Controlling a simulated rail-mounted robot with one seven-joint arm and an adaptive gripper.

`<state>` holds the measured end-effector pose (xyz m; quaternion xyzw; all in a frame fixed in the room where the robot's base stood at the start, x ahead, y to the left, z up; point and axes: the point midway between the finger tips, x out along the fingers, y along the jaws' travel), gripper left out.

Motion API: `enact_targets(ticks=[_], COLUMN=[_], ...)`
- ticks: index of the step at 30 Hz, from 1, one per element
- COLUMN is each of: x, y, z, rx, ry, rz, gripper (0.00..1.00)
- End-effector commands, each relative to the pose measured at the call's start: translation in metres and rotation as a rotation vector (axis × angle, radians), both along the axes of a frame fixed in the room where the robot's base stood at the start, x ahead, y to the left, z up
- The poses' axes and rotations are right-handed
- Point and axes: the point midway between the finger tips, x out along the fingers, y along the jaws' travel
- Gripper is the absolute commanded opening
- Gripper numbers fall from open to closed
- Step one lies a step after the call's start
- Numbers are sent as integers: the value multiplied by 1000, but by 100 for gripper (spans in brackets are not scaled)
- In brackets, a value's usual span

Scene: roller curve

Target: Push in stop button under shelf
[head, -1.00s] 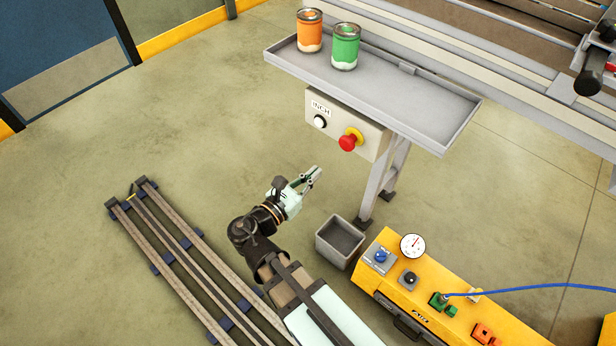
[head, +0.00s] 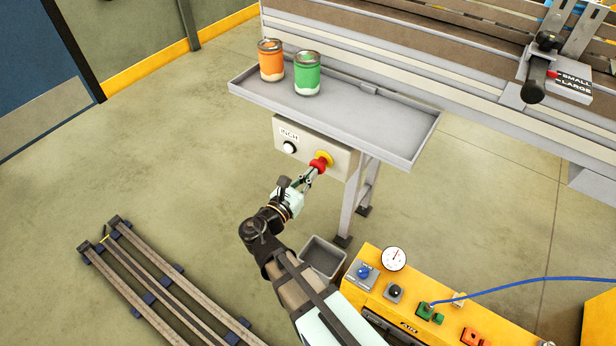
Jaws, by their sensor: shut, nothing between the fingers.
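The stop button (head: 318,163) is a red mushroom head on a yellow collar. It sits on the front of a pale control box (head: 340,161) under the grey shelf (head: 400,143). My gripper (head: 312,172) is shut and empty, its fingertips at the lower left of the red head. They overlap it in the picture; I cannot tell whether they touch it, or whether the button is pushed in. A white button (head: 289,147) under an INCH label is on the left of the same box.
An orange jar (head: 271,62) and a green jar (head: 307,75) stand on the shelf. A grey bin (head: 323,258) is on the floor beside the shelf's leg (head: 351,205). A yellow control unit (head: 400,300) stands at lower right. Rails (head: 150,285) lie at lower left.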

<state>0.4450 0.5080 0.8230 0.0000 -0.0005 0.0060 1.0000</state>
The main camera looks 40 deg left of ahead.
Motion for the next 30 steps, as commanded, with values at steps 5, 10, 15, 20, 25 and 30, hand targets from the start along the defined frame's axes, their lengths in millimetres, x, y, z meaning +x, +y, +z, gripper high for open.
enact_targets(ticks=[5,10,15,20,25,30], x=[5,22,25,26,20,-1], y=[0,1,1,2,2,-3], z=[0,1,1,2,3,3], rx=[0,0,0,0,0,0], ry=[0,0,-2,-5,-5,-4], rz=[-1,-2,-1,-2,-2,-7], gripper=[0,0,0,0,0,0])
